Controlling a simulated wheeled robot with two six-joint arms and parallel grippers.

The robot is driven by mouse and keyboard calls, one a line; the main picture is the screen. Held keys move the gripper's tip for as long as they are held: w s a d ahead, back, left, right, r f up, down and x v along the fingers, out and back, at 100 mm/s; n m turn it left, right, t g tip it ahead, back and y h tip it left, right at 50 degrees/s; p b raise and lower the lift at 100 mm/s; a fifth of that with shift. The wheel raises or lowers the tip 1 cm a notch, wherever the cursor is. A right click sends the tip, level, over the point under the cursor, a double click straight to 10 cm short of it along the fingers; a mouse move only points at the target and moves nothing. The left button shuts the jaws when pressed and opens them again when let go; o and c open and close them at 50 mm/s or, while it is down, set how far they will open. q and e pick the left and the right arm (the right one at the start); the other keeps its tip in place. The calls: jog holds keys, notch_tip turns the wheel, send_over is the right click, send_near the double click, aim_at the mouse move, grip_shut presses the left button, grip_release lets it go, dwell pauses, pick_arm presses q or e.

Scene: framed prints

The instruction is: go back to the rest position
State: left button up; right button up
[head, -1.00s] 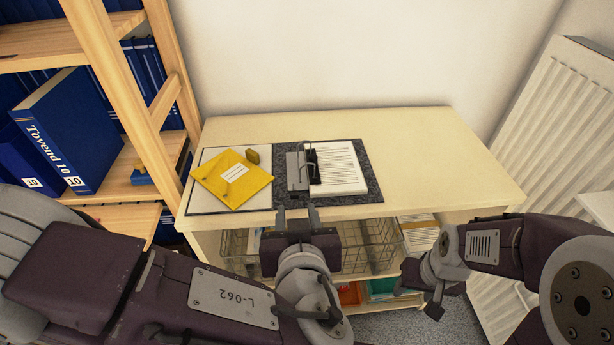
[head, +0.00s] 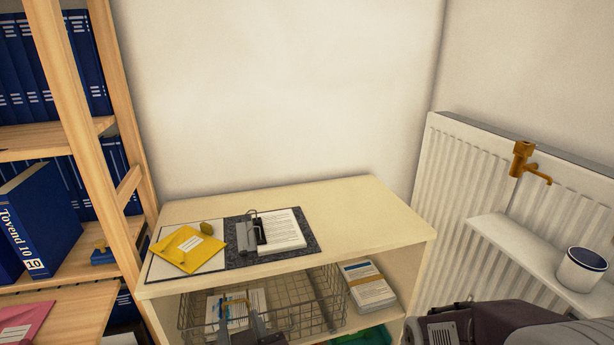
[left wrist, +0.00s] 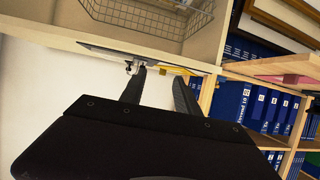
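My left gripper (head: 256,322) shows at the bottom of the head view, low in front of the wire basket and below the tabletop. In the left wrist view its two dark fingers (left wrist: 158,82) stand apart with nothing between them. My right arm (head: 510,325) shows only in part at the bottom right of the head view. Its gripper is out of the frame.
The cabinet top (head: 365,215) holds a yellow envelope (head: 188,249) and a hole punch with papers (head: 278,230). Below are a wire basket (head: 300,300) and a banded paper stack (head: 367,284). A wooden shelf (head: 70,120) stands left; a radiator (head: 450,180) and a ledge with a mug (head: 582,268) stand right.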

pick_arm(q)
jog(key=a+f+n+g+y, duration=0.2)
jog(key=a+n+g+y, duration=0.1)
jog(key=a, duration=0.4)
jog(key=a+f+n+g+y, duration=0.2)
jog(key=a+f+n+g, duration=0.15)
jog(key=a, duration=0.35)
jog(key=s+f+g+h, duration=0.6)
jog(key=s+f+g, duration=0.25)
jog(key=f, duration=0.45)
jog(key=w+d+f+m+t+h+p, duration=0.1)
jog(key=w+d+m+t+h, duration=0.3)
jog(key=w+d+m, duration=0.5)
notch_tip(320, 180, up, 26)
jog(key=s+a+m+p, duration=0.1)
jog(key=a+p, duration=0.1)
jog(key=p, duration=2.3)
jog(key=shift+s+f+m+p, duration=0.25)
jog(key=shift+s+m+p, duration=0.05)
jog(key=shift+s+m, duration=0.1)
pick_arm(e)
notch_tip(320, 180, up, 26)
jog(key=shift+w+r, duration=0.2)
jog(key=shift+w, duration=0.15)
